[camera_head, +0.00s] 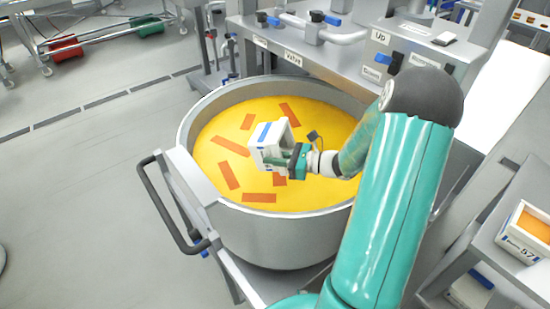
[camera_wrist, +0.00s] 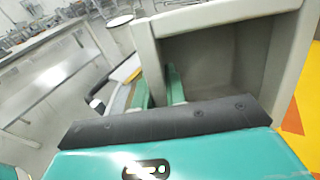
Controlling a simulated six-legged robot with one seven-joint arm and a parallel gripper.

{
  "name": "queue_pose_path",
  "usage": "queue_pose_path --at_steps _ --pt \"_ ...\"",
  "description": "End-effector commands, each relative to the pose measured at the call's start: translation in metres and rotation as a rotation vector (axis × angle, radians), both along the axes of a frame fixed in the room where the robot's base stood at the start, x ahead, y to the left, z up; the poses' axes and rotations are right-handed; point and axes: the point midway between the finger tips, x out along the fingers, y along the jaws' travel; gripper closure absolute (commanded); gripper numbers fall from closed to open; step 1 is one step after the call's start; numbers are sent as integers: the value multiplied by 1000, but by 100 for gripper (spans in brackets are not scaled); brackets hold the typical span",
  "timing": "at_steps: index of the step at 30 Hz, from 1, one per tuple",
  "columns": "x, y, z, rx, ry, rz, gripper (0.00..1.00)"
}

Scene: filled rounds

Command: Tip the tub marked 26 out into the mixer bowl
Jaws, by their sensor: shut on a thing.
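The mixer bowl (camera_head: 300,240) is a large round steel vessel holding a yellow mass with several orange-brown strips on it. My gripper (camera_head: 290,160) is over the bowl in the head view, shut on a small white tub (camera_head: 266,156) with a blue band. The tub is turned on its side. In the wrist view, the fingers of my gripper (camera_wrist: 158,86) pinch one wall of the tub (camera_wrist: 215,17). The part of its grey inside that shows looks empty. I cannot read a number on this tub.
Another white tub (camera_head: 524,234), marked 57 and with orange contents, stands on a grey shelf unit at the right. A steel machine frame with pipes and a control box (camera_head: 398,60) is behind the bowl. A handle (camera_head: 165,205) juts out at the bowl's left.

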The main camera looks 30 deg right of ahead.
Motion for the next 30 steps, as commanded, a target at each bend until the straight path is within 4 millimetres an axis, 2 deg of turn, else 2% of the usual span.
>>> queue_pose_path --at_steps 11,17,24,30 --pt "1 6 4 -74 69 3 100" --pt "10 14 8 -250 248 6 100" --pt "18 19 3 -439 452 5 100" --pt "20 21 14 -552 574 6 100"
